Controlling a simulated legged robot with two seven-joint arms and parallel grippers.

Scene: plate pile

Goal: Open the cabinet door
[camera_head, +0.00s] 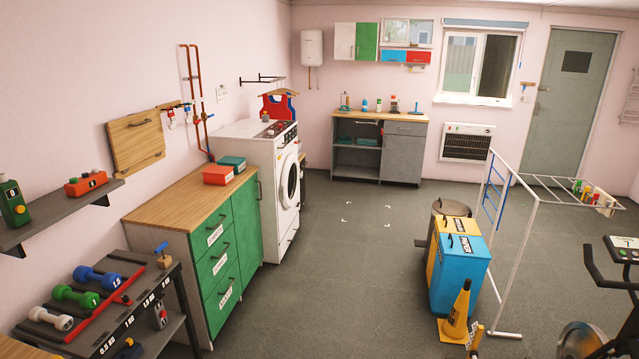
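Several cabinets are in the head view, and I cannot tell which one the task means. A green-fronted cabinet at the left has drawers and a tall green door (248,226) with a dark handle; this door looks closed. On the back wall, a white door (345,42) and a green door (367,42) look closed. Below them, a grey cabinet (402,151) has a closed-looking door beside open shelves. Neither of my grippers is in view.
A white washing machine (270,170) stands beyond the green cabinet. A dumbbell rack (110,300) is at the near left. Blue and yellow bins (459,276), a yellow cone (457,311), a drying rack (518,245) and an exercise bike (610,275) stand right. The middle floor is clear.

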